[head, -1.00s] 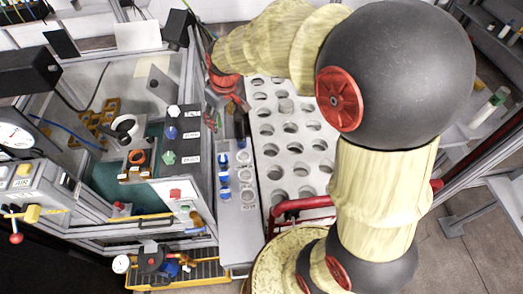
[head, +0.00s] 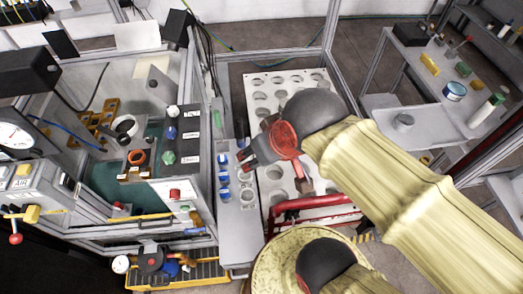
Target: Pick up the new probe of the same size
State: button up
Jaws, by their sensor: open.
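My gripper (head: 252,148) is in the middle of the head view, dark with a red part behind it. It hovers beside the right edge of a narrow grey tray (head: 236,235). Its jaws are open and I see nothing held. Several small blue-topped pieces (head: 223,178) stand in the left column of that tray, with round grey places (head: 247,195) to their right. On a dark labelled panel to the left stand a white-topped piece (head: 172,111), a blue one (head: 171,132) and a green one (head: 168,158). I cannot tell which is the new probe, nor compare sizes.
A white board with round holes (head: 290,78) lies behind and under my arm, with a red rail (head: 312,205) at its front. A framed machine cell with a gauge (head: 14,135) fills the left. A grey bench (head: 430,115) with jars stands right.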

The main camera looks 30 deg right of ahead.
aim_at(224, 192)
jog(key=k+j+z, duration=0.15)
jog(key=j, duration=0.2)
jog(key=k+j+z, duration=0.15)
jog(key=j, duration=0.25)
jog(key=k+j+z, duration=0.15)
jog(key=j, duration=0.2)
jog(key=i+j+z, duration=0.15)
jog(key=j, duration=0.3)
jog(key=j+z, duration=0.15)
jog(key=j, duration=0.3)
jog(key=i, duration=0.05)
